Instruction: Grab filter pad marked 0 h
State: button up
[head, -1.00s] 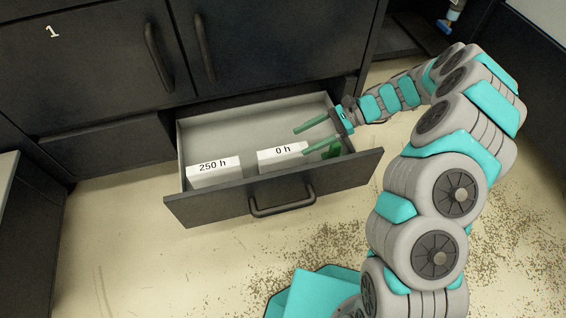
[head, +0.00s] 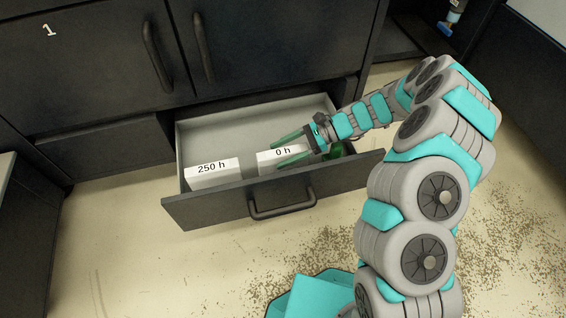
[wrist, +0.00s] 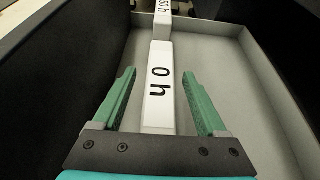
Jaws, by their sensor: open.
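The white filter pad marked 0 h (head: 268,162) stands in the open drawer, near its front panel. It also shows in the wrist view (wrist: 159,85), lying between the two green fingers. My gripper (head: 281,150) is open, with one finger on each side of the pad. In the wrist view my gripper (wrist: 157,100) shows gaps between both fingers and the pad. In the head view, the near finger and the gripper body cover part of the pad's right end.
A white pad marked 250 h (head: 212,173) stands to the left in the same drawer (head: 215,128). A green object (head: 338,150) lies at the drawer's right end. The drawer front with its handle (head: 283,209) is close to the pads. The back of the drawer is clear.

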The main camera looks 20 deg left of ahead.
jog(key=shift+c, duration=0.2)
grip_shut()
dwell(0.4)
dwell(0.8)
